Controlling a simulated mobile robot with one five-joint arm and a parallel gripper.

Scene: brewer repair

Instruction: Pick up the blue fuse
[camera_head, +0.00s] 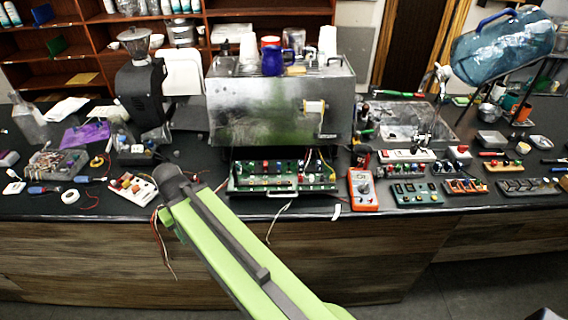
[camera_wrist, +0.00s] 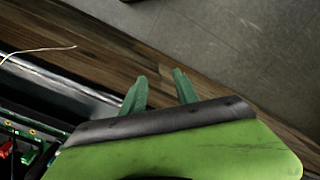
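I cannot single out the blue fuse for sure. In the head view, an open tray holding a green circuit board (camera_head: 250,184) sits below the front of the steel brewer (camera_head: 235,118). Small red, blue and white parts stand on the board, too small to name. My gripper (camera_wrist: 159,76) shows in the wrist view with two green fingers apart and nothing between them. Beyond the fingers are the counter's wooden front and the grey floor. The board's corner (camera_wrist: 22,143) shows at lower left, away from the fingers. In the head view my green arm reaches toward the counter; the fingers are not visible.
An orange multimeter (camera_head: 363,189) lies right of the tray, with several small component boards (camera_head: 416,193) beyond it. A white switch strip (camera_head: 134,188) and a parts box (camera_head: 57,163) are on the left. A loose white wire (camera_wrist: 35,49) hangs near the counter edge.

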